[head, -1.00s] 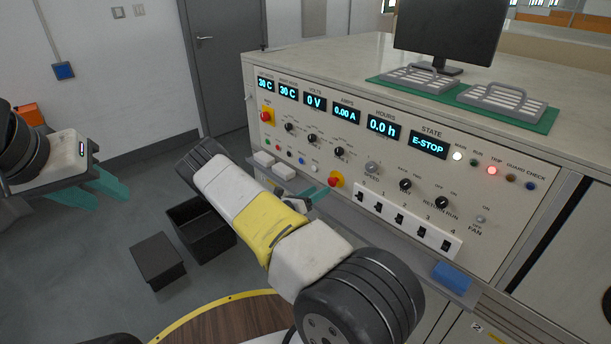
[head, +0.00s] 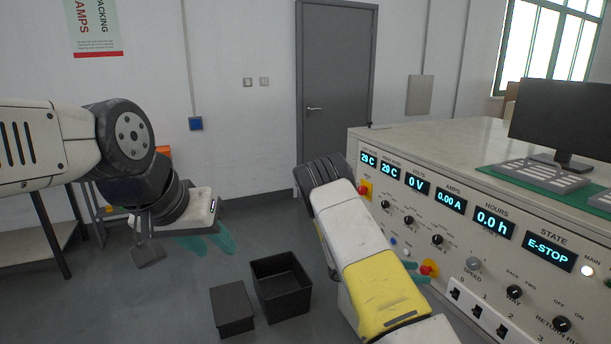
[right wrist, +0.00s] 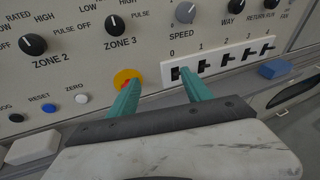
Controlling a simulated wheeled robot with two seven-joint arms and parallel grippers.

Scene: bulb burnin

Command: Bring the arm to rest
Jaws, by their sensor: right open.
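My right arm reaches across the head view to the control panel (head: 480,235). Its gripper's teal fingers (head: 413,272) show partly behind my forearm, near a red stop button on a yellow base (head: 429,268). In the right wrist view my right gripper (right wrist: 160,88) is open and empty. Its left finger overlaps the yellow base (right wrist: 127,77), hiding most of the red button; I cannot tell whether it touches. Its right finger points at the left end of the white switch strip (right wrist: 220,57). My left gripper (head: 208,243) hangs at left, open and empty, over the floor.
The STATE display (head: 549,253) reads E-STOP. A monitor (head: 562,120) stands on the bench top. A grey door (head: 335,90) is behind.

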